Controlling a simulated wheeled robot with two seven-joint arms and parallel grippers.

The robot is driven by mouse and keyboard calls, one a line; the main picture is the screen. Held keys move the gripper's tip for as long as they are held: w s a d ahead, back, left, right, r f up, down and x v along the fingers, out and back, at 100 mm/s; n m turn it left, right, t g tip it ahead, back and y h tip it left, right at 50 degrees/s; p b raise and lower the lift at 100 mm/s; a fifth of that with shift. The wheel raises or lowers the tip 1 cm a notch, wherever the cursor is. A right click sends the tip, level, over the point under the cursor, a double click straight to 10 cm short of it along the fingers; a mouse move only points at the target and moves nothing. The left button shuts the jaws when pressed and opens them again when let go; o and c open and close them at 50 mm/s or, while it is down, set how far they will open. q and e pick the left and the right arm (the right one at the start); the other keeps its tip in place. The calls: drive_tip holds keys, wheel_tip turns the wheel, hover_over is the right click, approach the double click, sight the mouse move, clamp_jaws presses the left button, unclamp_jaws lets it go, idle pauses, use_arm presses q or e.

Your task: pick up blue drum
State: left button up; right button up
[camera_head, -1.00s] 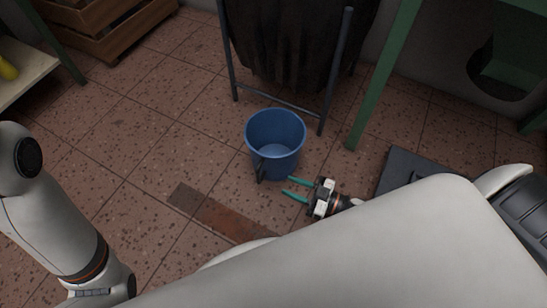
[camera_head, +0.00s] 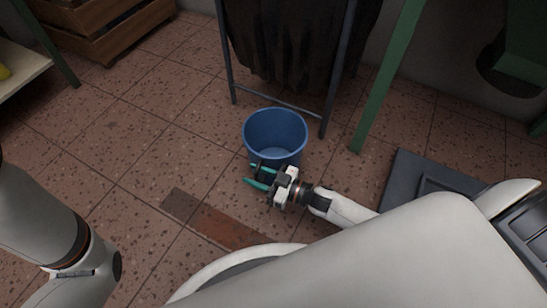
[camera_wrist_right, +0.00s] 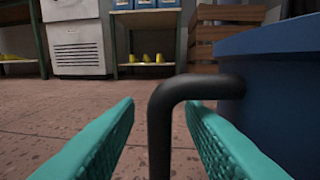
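The blue drum (camera_head: 275,130) is an open-topped blue bucket standing upright on the tiled floor in front of a dark metal frame. Its side fills the right of the right wrist view (camera_wrist_right: 285,95). Its black bent handle (camera_wrist_right: 160,120) shows there between the fingers. My right gripper (camera_head: 258,177) is at the near side of the drum, with teal fingers apart on either side of the handle. In the right wrist view the fingers (camera_wrist_right: 160,140) show a gap to the handle. My left arm is at the lower left, and its gripper is out of view.
A dark frame (camera_head: 226,55) with hanging black cloth stands behind the drum. A green table leg (camera_head: 385,80) is to its right, and a dark flat platform (camera_head: 410,180) lies at right. Wooden crates (camera_head: 105,30) stand at the upper left. The floor left of the drum is clear.

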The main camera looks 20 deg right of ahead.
clamp_jaws()
drive_tip(key=shift+r, duration=0.15)
